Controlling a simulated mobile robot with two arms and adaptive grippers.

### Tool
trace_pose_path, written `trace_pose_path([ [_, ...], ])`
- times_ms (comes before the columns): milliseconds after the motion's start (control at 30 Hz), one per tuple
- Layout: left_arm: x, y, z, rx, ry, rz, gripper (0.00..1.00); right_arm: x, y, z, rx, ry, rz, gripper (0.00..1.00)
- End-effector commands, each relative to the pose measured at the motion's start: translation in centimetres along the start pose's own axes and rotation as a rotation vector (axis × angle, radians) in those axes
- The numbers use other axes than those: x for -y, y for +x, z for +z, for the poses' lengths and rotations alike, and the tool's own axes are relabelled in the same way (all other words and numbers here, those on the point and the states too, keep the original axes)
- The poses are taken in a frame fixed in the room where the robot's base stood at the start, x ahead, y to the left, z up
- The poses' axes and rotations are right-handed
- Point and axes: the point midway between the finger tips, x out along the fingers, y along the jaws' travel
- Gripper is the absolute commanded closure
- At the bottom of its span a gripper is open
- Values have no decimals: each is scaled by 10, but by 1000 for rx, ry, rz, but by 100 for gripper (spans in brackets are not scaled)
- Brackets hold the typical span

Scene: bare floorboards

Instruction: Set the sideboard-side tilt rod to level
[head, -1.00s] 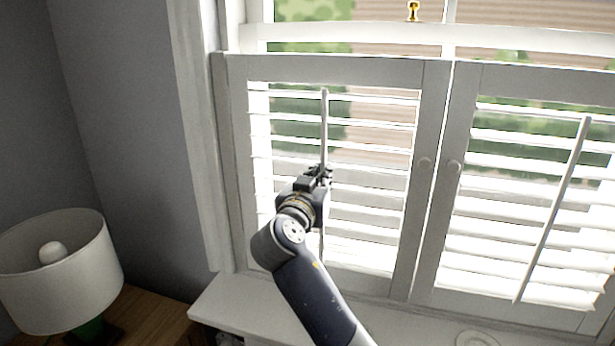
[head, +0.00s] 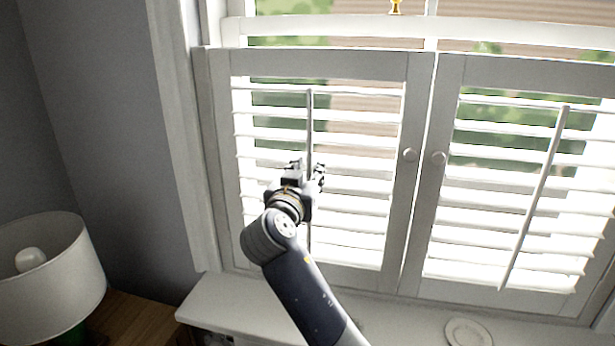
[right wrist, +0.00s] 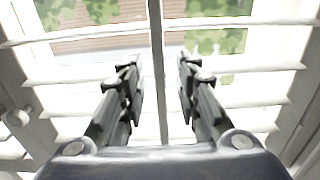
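The tilt rod of the left shutter panel (head: 310,120), the panel nearer the lamp, is a thin pale upright bar in front of white slats (head: 360,150). It also shows in the right wrist view (right wrist: 157,60). My right gripper (head: 307,172) is at the rod's middle, with its fingers spread to either side. In the right wrist view the right gripper (right wrist: 160,72) is open, the rod between its fingers with a gap on each side. Outside greenery and brown show through gaps between the slats. My left gripper is not in view.
The right shutter panel has its own tilt rod (head: 535,195), leaning in the picture. Round knobs (head: 409,155) sit on the meeting stiles. A white sill (head: 235,305) runs below. A white-shaded lamp (head: 50,275) stands on a wooden top (head: 135,315) at the lower left.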

Motion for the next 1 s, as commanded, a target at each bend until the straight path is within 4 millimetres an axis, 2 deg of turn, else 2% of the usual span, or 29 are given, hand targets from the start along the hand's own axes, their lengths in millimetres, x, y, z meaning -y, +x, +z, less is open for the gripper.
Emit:
trace_pose_path([
  [200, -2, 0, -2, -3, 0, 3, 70, 1, 0, -44, -2, 5, -2, 70],
  [433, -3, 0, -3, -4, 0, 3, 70, 0, 0, -79, 0, 3, -1, 70],
  [600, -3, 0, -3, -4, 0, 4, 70, 0, 1, -89, 2, 1, -1, 70],
  [1000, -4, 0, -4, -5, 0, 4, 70, 0, 0, -89, 1, 1, -1, 70],
])
